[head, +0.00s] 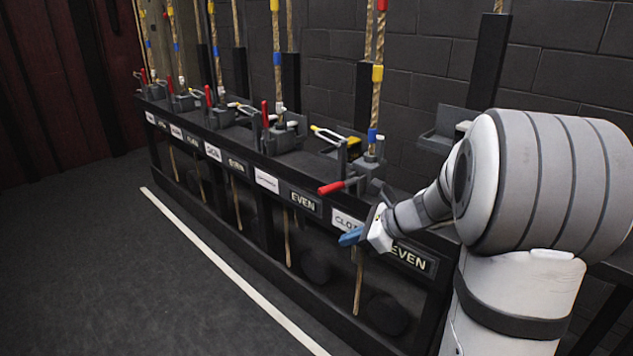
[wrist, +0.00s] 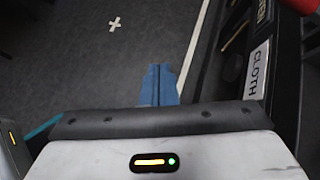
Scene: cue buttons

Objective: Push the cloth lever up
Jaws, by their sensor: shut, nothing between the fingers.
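The cloth lever (head: 337,187) has a red handle that sticks out from the rail toward the aisle, roughly level. It sits just above a white label (head: 347,221) reading "CLO", the rest hidden behind my gripper. The label reads CLOTH in the wrist view (wrist: 257,68). My gripper (head: 351,237) has blue fingers, shut and empty, below the lever handle and in front of the label, apart from the handle. Its fingertips also show in the wrist view (wrist: 160,70) over bare floor. A red piece, likely the handle, shows at the wrist view's top right corner.
Several other red levers (head: 265,114) stand upright along the black rail (head: 225,140) to the left, with ropes rising behind them. "EVEN" plates (head: 305,201) are on its front. The dark floor (head: 120,260) with a white line is clear.

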